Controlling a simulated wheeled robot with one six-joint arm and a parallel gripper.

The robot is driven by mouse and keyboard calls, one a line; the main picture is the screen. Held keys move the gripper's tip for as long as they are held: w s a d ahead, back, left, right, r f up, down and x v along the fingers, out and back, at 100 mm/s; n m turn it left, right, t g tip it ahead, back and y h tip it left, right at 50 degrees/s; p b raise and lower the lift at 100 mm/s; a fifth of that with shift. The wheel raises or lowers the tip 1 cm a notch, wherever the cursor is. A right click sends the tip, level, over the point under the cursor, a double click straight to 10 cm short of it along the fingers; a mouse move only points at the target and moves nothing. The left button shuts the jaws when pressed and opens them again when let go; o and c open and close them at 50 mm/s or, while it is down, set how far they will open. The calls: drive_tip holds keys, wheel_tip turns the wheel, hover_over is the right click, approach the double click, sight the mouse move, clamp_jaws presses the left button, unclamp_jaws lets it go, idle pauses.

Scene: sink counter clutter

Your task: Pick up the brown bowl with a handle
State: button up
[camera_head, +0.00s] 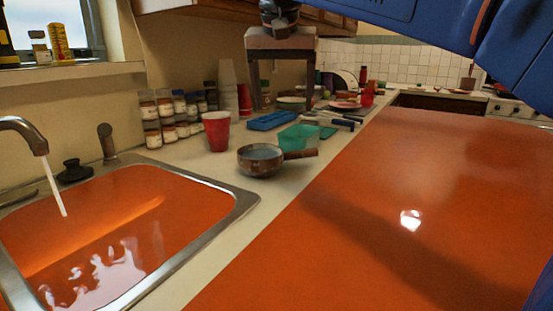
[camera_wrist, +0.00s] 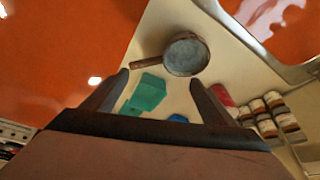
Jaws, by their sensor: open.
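The brown bowl with a handle (camera_head: 259,161) stands upright on the pale counter, right of the sink. Its handle points right in the head view. In the wrist view the bowl (camera_wrist: 186,55) is beyond the fingertips, with its handle (camera_wrist: 146,64) pointing left and its inside grey. My gripper (camera_head: 283,78) is above and behind the bowl in the head view, pointing down, apart from it. In the wrist view my gripper (camera_wrist: 159,78) has its two fingers wide apart with nothing between them.
A green container (camera_head: 299,138) stands close behind the bowl, near its handle. A red cup (camera_head: 216,131), stacked jars (camera_head: 153,124) and a blue tray (camera_head: 270,121) are nearby. The sink (camera_head: 239,203) lies front left. The orange surface (camera_head: 400,220) at right is clear.

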hover_over(289, 156)
drive_tip(key=s+a, duration=0.1)
drive_tip(key=s, duration=0.2)
wheel_tip(289, 156, down, 11)
drive_tip(key=shift+w+d+x, duration=0.1)
drive_tip(key=shift+d+x, duration=0.05)
drive_tip(key=shift+x, duration=1.15)
drive_tip(key=shift+w+d+x, duration=0.1)
drive_tip(key=shift+x, duration=1.25)
drive_tip(key=shift+r, duration=0.15)
clamp_jaws()
